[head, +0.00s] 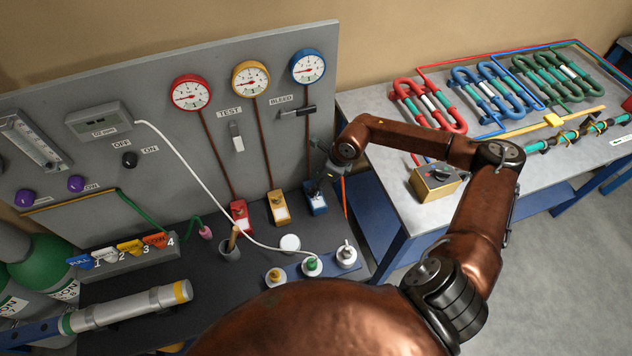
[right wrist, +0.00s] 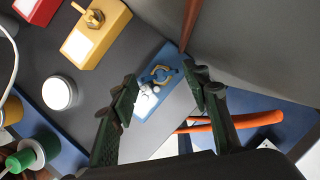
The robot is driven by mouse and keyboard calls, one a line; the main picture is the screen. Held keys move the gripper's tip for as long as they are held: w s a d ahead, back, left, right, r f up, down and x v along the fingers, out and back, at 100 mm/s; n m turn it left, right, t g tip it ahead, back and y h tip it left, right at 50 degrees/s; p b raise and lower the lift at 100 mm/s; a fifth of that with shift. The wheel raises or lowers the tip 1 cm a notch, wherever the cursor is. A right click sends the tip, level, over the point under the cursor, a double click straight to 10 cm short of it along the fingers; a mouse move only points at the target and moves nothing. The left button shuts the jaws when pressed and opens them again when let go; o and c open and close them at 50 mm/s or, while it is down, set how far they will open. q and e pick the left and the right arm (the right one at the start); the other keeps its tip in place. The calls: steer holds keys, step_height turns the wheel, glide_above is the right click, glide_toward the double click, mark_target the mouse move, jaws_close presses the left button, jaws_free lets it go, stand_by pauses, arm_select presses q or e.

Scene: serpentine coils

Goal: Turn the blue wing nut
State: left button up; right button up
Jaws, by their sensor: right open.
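The blue block (right wrist: 172,56) carries a small fitting (right wrist: 158,75) with a brass-coloured looped part and pale silvery pieces. It lies between and beyond the fingers in the right wrist view. In the head view the blue block (head: 317,208) stands at the right end of the row below the blue gauge, its top partly hidden by my right gripper (head: 321,183). My right gripper (right wrist: 163,82) is open in the right wrist view, its two dark green fingers either side of the fitting. I cannot tell whether they touch it. My left gripper is not in view.
A yellow block (head: 278,207) and a red block (head: 240,215) stand left of the blue one. A white round cap (head: 290,243) is in front. An orange strip (right wrist: 235,123) runs beside the right finger. The upright grey panel (head: 270,130) stands close behind.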

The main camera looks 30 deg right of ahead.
steer(key=shift+f, duration=0.1)
steer(key=c, duration=0.6)
steer(key=shift+c, duration=1.2)
